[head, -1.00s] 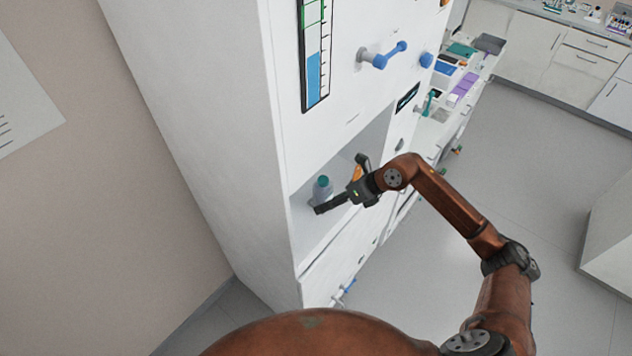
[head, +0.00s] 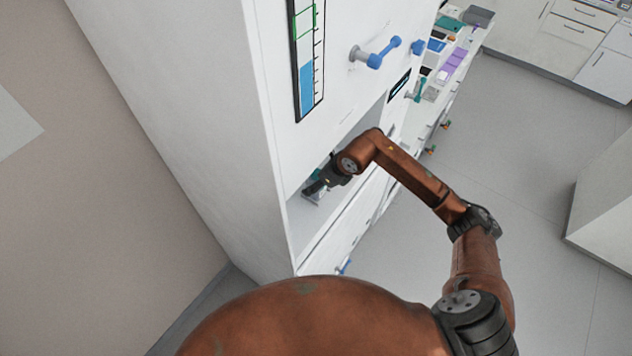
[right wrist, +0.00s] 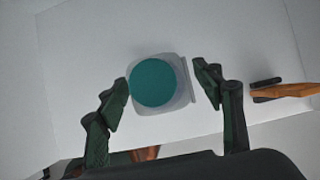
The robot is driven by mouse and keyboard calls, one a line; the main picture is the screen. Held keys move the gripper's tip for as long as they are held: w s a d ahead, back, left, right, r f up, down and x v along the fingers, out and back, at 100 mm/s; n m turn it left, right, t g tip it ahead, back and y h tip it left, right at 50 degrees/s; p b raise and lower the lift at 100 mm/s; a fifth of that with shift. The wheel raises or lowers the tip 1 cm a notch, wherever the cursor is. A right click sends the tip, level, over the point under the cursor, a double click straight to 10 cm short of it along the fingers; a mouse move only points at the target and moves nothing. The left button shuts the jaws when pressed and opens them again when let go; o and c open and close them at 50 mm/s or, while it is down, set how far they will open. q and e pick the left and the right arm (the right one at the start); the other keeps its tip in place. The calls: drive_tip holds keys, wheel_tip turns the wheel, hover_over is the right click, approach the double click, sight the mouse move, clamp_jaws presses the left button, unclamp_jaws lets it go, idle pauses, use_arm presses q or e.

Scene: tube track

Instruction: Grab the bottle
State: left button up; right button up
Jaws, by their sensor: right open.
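The bottle has a round teal cap and a pale grey translucent body. In the right wrist view the bottle (right wrist: 154,82) is seen from above, between the two fingers of my open right gripper (right wrist: 165,95). A gap shows on each side, so the fingers do not grip it. In the head view my right gripper (head: 312,188) reaches into the open compartment of the white cabinet and covers most of the bottle (head: 312,173). My left gripper is not in view.
The white cabinet (head: 180,110) has compartment walls around the gripper. A blue-tipped handle (head: 376,54) sticks out above the opening. An orange item (right wrist: 285,90) lies right of the bottle in the wrist view. Open floor (head: 510,160) is at right.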

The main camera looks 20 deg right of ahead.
drive_tip(key=shift+f, duration=0.15)
drive_tip(key=c, duration=1.5)
